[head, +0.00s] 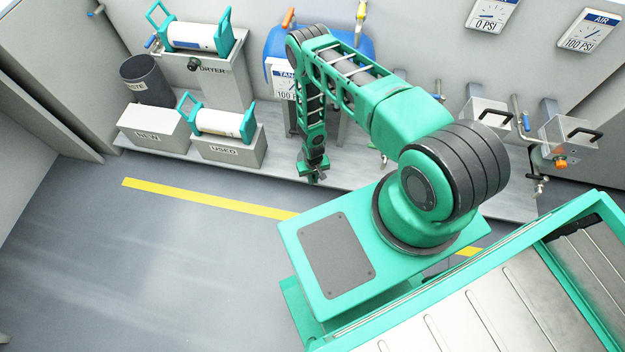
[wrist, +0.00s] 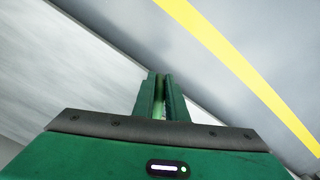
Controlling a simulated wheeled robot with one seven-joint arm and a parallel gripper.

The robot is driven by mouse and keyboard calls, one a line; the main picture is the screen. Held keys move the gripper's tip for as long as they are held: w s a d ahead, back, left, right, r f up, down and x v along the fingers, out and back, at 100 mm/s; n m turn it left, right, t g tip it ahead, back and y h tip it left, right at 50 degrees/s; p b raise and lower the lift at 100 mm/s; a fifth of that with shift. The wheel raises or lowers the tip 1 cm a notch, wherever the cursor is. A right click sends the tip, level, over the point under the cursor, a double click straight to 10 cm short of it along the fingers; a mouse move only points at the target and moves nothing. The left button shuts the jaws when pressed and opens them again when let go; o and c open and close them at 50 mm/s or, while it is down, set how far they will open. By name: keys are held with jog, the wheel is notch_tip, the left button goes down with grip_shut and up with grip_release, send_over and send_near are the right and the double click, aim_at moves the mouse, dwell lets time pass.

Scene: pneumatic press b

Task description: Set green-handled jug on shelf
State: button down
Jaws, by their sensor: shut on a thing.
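No clear jug or shelf shows. The closest match is two white cylinders with teal-green handle frames in the head view. One (head: 192,37) lies on the grey DRYER stand (head: 222,80) at the upper left. The other (head: 219,122) lies on the grey box marked USED (head: 228,151). My gripper (head: 314,172) hangs low over the front edge of the grey platform, right of the USED box and apart from both cylinders. In the wrist view its fingers (wrist: 162,97) are close together, with a narrow pale strip between them. What they hold is too small and hidden to name.
The box marked NEW (head: 153,128) has a bare top. A dark waste bin (head: 143,80) stands behind it. A blue tank (head: 361,48) is partly behind my arm. Valves and grey boxes with black handles (head: 486,112) are at right. Open floor (head: 130,260) with a yellow line (head: 205,198) lies in front.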

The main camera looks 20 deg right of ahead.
jog(key=shift+f, duration=0.35)
dwell(0.6)
jog(key=c, duration=1.7)
grip_release()
notch_tip(320, 180, up, 11)
jog(key=shift+f, duration=0.1)
jog(key=shift+w, duration=0.1)
